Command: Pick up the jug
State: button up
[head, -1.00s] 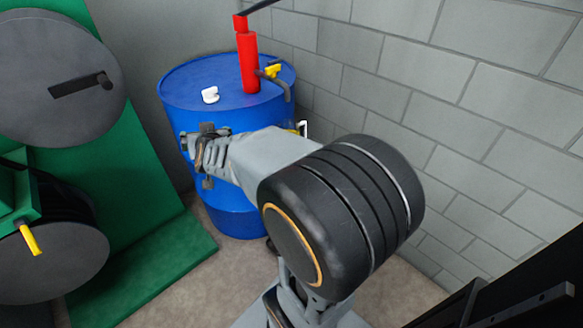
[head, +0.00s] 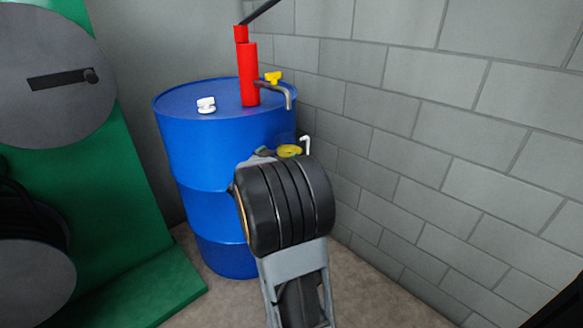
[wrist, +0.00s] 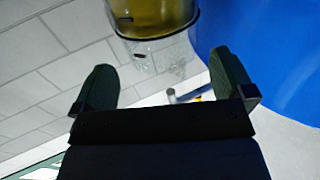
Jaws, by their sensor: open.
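The jug (head: 289,151) is clear with yellow liquid in it. In the head view it shows at the drum's right side, below the bent spout, mostly hidden behind my arm's round black wrist link. A white hook-shaped part, perhaps its handle, stands at its right. In the wrist view the jug (wrist: 152,22) is at the top, its yellow part cut off by the picture's edge and its clear part lower down. My gripper (wrist: 162,62) is open and empty, its two dark fingers apart. The jug lies beyond the fingertips, roughly between them. The head view mostly hides the gripper.
A blue drum (head: 215,150) stands close beside the jug, with a red pump (head: 248,75), a spout (head: 277,88) and a white cap (head: 206,104) on top. A grey block wall (head: 420,150) is close on the right. Green machinery (head: 130,240) stands left.

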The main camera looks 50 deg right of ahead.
aim_at(283, 152)
jog(key=shift+x, duration=1)
jog(key=b+x, duration=0.2)
jog(key=x, duration=0.1)
jog(key=shift+w+d+f, duration=0.1)
jog(key=shift+d+f, duration=0.05)
jog(key=shift+d, duration=0.25)
jog(key=shift+w+d+b, duration=0.2)
jog(key=shift+d+b, duration=0.15)
jog(key=shift+d, duration=0.3)
